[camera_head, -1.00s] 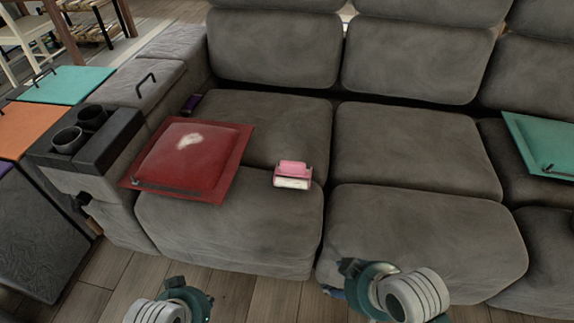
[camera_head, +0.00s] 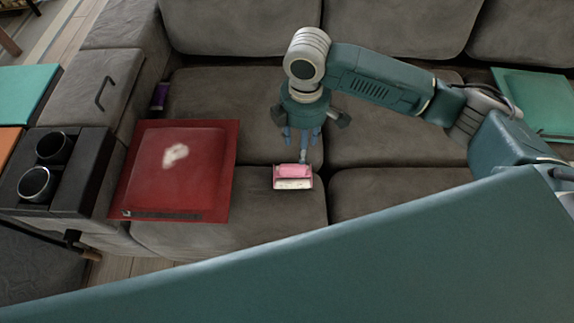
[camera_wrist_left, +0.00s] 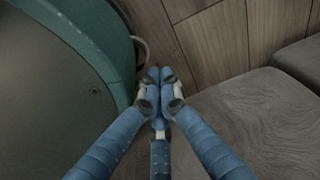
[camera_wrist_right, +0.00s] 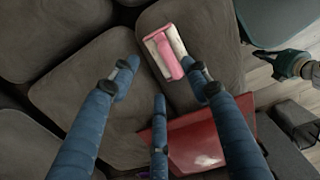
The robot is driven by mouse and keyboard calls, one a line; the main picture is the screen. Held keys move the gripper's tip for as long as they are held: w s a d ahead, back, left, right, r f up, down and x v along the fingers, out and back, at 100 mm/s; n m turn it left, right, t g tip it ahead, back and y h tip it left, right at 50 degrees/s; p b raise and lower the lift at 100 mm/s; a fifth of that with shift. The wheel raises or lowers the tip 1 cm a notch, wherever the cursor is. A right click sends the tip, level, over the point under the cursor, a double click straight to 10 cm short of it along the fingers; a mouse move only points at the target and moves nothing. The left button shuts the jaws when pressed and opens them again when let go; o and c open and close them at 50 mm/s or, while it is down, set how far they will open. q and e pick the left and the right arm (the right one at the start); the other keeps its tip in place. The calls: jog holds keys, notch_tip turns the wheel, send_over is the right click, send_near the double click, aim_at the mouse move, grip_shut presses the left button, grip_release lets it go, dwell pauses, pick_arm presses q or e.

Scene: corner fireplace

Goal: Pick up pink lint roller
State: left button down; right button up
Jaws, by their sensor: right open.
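The pink lint roller (camera_head: 293,177) has a pink top and a whitish lower strip. It lies on the grey sofa near the seam between cushions, right of the red pillow. It also shows in the right wrist view (camera_wrist_right: 163,52), beyond the fingertips and closest to the right-hand finger. My right gripper (camera_head: 303,143) points down over the sofa, just behind the roller in the head view. Its fingers (camera_wrist_right: 160,78) are spread and empty. My left gripper (camera_wrist_left: 160,76) has its fingers together, with nothing visible between them, above the floor beside the sofa.
The red pillow (camera_head: 175,170) with a pale patch lies left of the roller. An armrest with two cup holders (camera_head: 52,165) bounds the left side. A green pillow (camera_head: 530,100) lies at the far right. My teal arm link covers the lower head view.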

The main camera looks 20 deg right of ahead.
jog(key=b, duration=0.1)
send_over(293, 173)
jog(key=w+d, duration=0.1)
jog(key=d, duration=0.1)
notch_tip(293, 173, down, 5)
jog(key=shift+w+d+f, duration=0.15)
jog(key=f, duration=0.1)
jog(key=f+b, duration=0.1)
jog(key=f, duration=0.1)
jog(key=shift+a+f, duration=0.2)
jog(key=shift+f, duration=0.5)
pick_arm(q)
jog(key=w+r, duration=0.5)
jog(key=shift+w+d+r, duration=0.25)
jog(key=shift+w+d, duration=0.05)
jog(key=shift+d, duration=0.1)
pick_arm(e)
jog(key=shift+r, duration=0.1)
grip_shut()
